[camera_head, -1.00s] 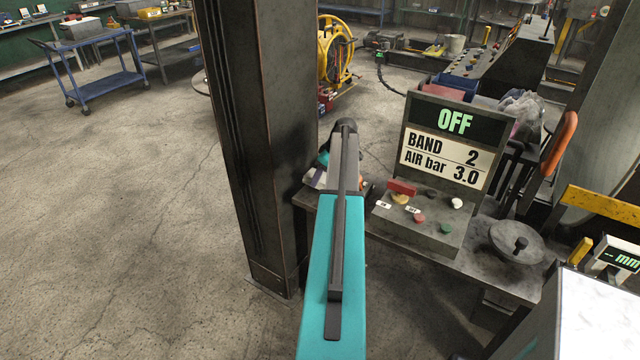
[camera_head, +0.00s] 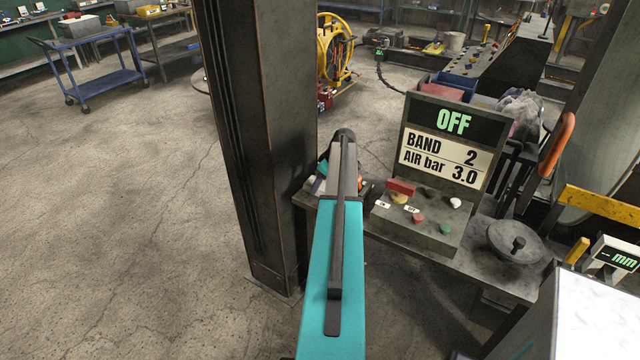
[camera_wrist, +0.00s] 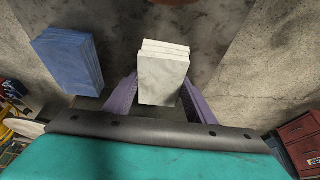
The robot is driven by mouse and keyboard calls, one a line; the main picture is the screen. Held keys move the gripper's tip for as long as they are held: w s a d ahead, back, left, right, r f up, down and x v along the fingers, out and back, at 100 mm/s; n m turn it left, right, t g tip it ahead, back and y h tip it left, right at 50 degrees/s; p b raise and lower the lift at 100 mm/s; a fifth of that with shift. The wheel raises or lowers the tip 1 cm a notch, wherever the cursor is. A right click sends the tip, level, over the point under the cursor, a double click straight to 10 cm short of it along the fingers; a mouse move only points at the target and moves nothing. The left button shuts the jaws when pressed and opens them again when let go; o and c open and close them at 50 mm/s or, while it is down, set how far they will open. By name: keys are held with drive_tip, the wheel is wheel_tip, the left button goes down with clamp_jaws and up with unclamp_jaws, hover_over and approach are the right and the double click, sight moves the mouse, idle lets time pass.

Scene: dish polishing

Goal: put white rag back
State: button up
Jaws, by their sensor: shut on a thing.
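The white rag (camera_wrist: 163,72) is a folded, stacked pale block in the middle of the wrist view. My gripper (camera_wrist: 161,92) has its two purple fingers on either side of the rag and is shut on it. A folded blue rag (camera_wrist: 68,60) lies on a grey surface to the left of the white one, apart from it. I cannot tell whether the white rag touches the surface beneath. In the head view my arm hides most of the gripper and the rag, beside the dark column.
A grey bench (camera_head: 462,268) carries a control box (camera_head: 418,232) with buttons and a display (camera_head: 447,150) reading OFF. A round lidded disc (camera_head: 515,241) sits at its right. A dark column (camera_head: 255,150) stands close left of my arm. Open floor lies further left.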

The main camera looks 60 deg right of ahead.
drive_tip(key=o, duration=0.9)
drive_tip(key=shift+o, duration=0.2)
drive_tip(key=shift+r, duration=0.1)
drive_tip(key=b+v, duration=0.3)
drive_tip(key=v, duration=0.9)
